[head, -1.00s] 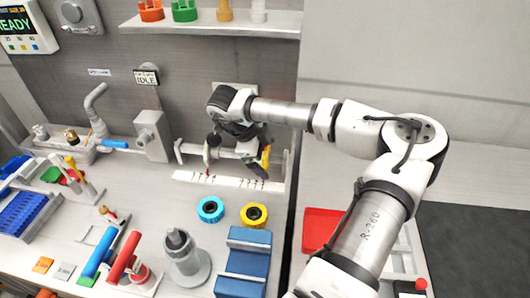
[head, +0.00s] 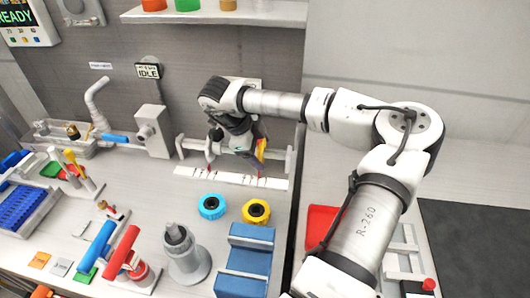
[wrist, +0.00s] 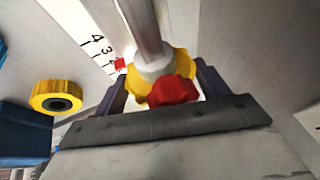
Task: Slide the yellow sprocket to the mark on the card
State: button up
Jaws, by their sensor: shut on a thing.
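My gripper (head: 236,160) is at the low rail (head: 190,143) at the back of the bench. In the wrist view its dark fingers (wrist: 160,92) are closed on either side of the yellow sprocket (wrist: 139,82), which sits around the pale rod. A red knob (wrist: 174,92) is on the sprocket's near side. The white card (head: 200,174) lies below the rail. The card's numbers and ticks show in the wrist view (wrist: 95,28), with a small red mark (wrist: 119,63) just left of the sprocket. In the head view my gripper hides most of the sprocket.
A blue ring (head: 211,206) and a yellow ring (head: 256,211) lie in front of the card; the yellow one also shows in the wrist view (wrist: 57,97). A blue stepped block (head: 248,262) and a grey post fixture (head: 184,255) stand nearer.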

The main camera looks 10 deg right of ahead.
jog(key=o, duration=1.4)
jog(key=shift+r, duration=0.1)
jog(key=b+v, duration=0.3)
jog(key=v, duration=1)
jog(key=shift+r, duration=0.3)
jog(key=shift+a, duration=0.1)
